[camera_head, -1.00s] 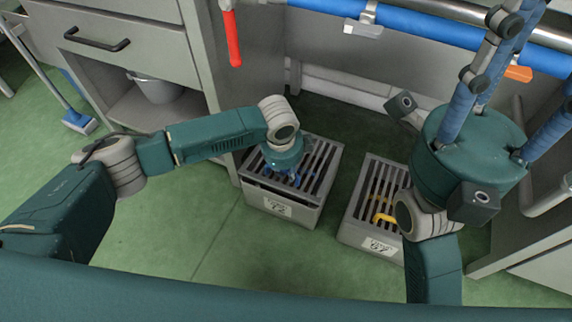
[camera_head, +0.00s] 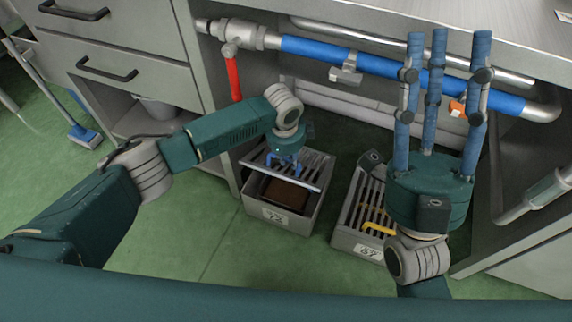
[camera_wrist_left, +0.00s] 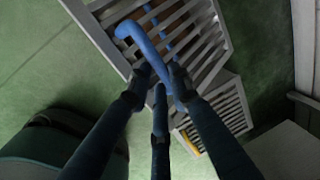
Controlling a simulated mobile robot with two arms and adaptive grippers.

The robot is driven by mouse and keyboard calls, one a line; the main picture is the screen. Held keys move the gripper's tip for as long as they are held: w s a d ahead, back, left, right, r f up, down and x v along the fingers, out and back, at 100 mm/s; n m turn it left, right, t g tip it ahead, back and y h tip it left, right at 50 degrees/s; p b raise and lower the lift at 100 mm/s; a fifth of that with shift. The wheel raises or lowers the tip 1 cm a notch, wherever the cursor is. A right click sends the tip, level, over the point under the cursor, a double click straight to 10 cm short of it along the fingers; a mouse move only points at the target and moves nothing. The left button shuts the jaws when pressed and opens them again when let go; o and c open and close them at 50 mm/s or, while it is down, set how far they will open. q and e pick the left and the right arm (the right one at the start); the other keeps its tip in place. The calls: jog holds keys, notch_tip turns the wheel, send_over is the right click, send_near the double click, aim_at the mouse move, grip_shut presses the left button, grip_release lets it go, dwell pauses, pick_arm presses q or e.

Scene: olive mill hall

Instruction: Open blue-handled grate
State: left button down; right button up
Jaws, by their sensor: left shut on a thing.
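The blue-handled grate (camera_head: 314,163) is tilted up off its grey box (camera_head: 286,218), its near edge raised above the box front. The opening below shows a brown interior. My left gripper (camera_head: 286,161) is at the grate from above, shut on its blue handle. In the left wrist view, the fingers of my left gripper (camera_wrist_left: 158,80) close around the blue handle (camera_wrist_left: 137,37), over the grate's bars (camera_wrist_left: 205,28). My right gripper (camera_head: 445,60) is empty, with its fingers apart and pointing up, at the right.
A second box with a grate (camera_head: 351,243) and a yellow handle (camera_head: 378,229) stands just right. Blue pipes (camera_head: 385,69) and a red lever (camera_head: 234,78) hang above, behind the boxes. A drawer cabinet (camera_head: 120,68) is left. The green floor in front is clear.

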pick_arm(q)
jog(key=shift+w+d+r+p, duration=0.15)
jog(key=shift+w+r, duration=0.3)
jog(key=shift+w, duration=0.15)
jog(key=shift+w+d+r+p, duration=0.15)
jog(key=shift+w+r, duration=0.3)
jog(key=shift+w, duration=0.15)
jog(key=shift+w+d+r, duration=0.1)
jog(key=shift+w+r, duration=0.15)
jog(key=shift+w, duration=0.1)
pick_arm(e)
jog(key=w+a+f+g+h, duration=0.1)
jog(key=w+f+g, duration=0.2)
jog(key=w, duration=0.2)
jog(key=shift+w+f, duration=0.15)
jog(key=shift+f, duration=0.25)
